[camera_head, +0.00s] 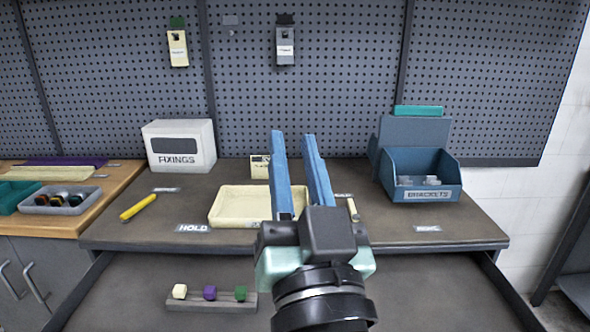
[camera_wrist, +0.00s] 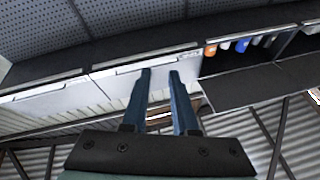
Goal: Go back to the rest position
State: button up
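My gripper (camera_head: 293,135) is in the middle of the head view, raised in front of the bench. Its two long blue fingers stand apart with nothing between them. In the wrist view the gripper (camera_wrist: 158,75) also shows open and empty, with drawer-like white fronts and a dark shelf beyond it. The cream tray (camera_head: 230,208) marked by a HOLD label lies on the bench behind my gripper, and the fingers hide its right part.
A white FIXINGS box (camera_head: 180,145) and a yellow pen-like tool (camera_head: 138,207) are on the left. A blue BRACKETS bin (camera_head: 420,178) is on the right. A rack (camera_head: 212,302) with cream, purple and green cubes sits on the lower front surface. A pegboard (camera_head: 340,80) stands behind.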

jog(key=s+r+t+h+p, duration=0.1)
jog(key=r+p, duration=0.3)
jog(key=r, duration=0.5)
jog(key=s+r+t+h+p, duration=0.1)
jog(key=s+r+p, duration=0.3)
jog(key=r, duration=0.5)
jog(key=s+r+t+h+p, duration=0.1)
jog(key=r+p, duration=0.3)
jog(key=r, duration=0.5)
jog(key=shift+s+r+n+t, duration=0.2)
jog(key=shift+s+n+t, duration=0.2)
jog(key=shift+s+t, duration=0.5)
jog(key=shift+a, duration=0.2)
